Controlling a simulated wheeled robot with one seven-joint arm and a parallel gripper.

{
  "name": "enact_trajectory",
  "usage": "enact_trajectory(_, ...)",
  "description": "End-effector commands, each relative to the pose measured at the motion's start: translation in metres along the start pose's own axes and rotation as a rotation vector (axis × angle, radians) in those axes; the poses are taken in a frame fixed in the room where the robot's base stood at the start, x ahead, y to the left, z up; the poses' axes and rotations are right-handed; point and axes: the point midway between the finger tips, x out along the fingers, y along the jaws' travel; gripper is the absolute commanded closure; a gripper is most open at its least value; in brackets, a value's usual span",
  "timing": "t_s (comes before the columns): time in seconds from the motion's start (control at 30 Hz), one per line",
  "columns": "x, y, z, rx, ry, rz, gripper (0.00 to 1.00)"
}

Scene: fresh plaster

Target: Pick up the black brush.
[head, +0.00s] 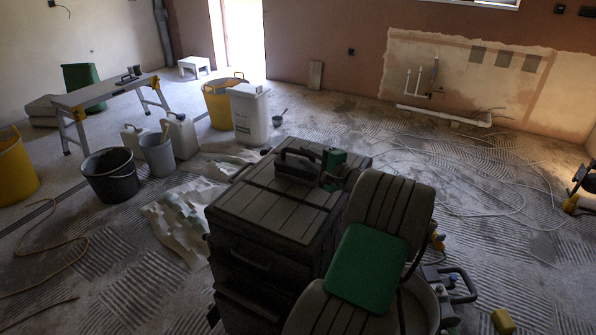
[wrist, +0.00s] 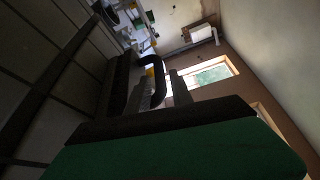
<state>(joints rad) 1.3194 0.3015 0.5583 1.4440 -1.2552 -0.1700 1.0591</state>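The black brush (head: 293,167) lies on the slatted lid of a dark drawer chest (head: 262,212) in the middle of the head view. In the wrist view the brush (wrist: 119,85) is a long dark block beside the lid, with a curved black handle (wrist: 157,72). My gripper (head: 319,166) is low over the lid, at the right end of the brush. In the wrist view my gripper (wrist: 163,88) shows two grey fingers apart, with the handle between or just beyond them. A gap seems to show beside the handle; contact is unclear.
A black bucket (head: 110,174), grey bucket (head: 158,154), white tub (head: 250,114) and yellow tub (head: 218,103) stand at the left. A trestle bench (head: 105,92) is behind. Crumpled sheeting (head: 180,220) lies left of the chest. Cables cross the right floor.

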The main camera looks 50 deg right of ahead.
Motion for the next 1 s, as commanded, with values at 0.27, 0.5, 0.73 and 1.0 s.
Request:
enact_trajectory(0.27, 0.041, 0.001, 0.001, -0.001, -0.001, 0.001, 0.73)
enact_trajectory(0.5, 0.041, 0.001, 0.001, -0.001, 0.000, 0.001, 0.78)
enact_trajectory(0.73, 0.041, 0.001, 0.001, -0.001, -0.001, 0.001, 0.97)
enact_trajectory(1.0, 0.041, 0.001, 0.001, 0.000, -0.001, 0.002, 1.00)
